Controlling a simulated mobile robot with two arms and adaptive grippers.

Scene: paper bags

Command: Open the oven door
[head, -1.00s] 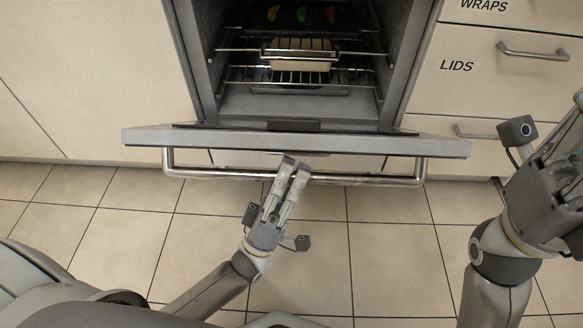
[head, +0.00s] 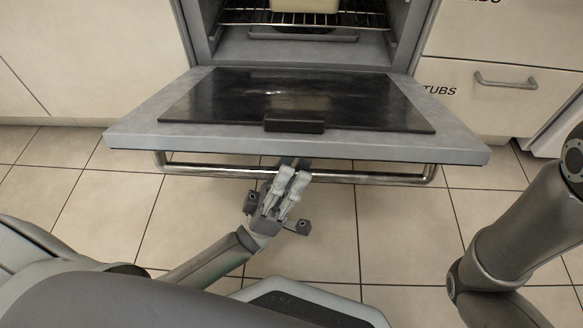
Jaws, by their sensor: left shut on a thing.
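The oven door (head: 190,130) is hinged at its lower edge and lies far down, close to level, with its dark inner glass (head: 350,100) facing up. The metal bar handle (head: 385,178) runs along the door's front edge. My left gripper (head: 286,172) is at the middle of the handle and shut on it from the front. The oven cavity (head: 300,50) stands open behind the door. My right gripper is out of the picture; only my right arm shows at the right edge.
Inside the oven, a wire rack (head: 350,20) bears a pale item (head: 304,5), cut off at the top. A drawer labelled TUBS (head: 500,95) is shut right of the oven. The tiled floor (head: 400,235) in front is clear apart from my body.

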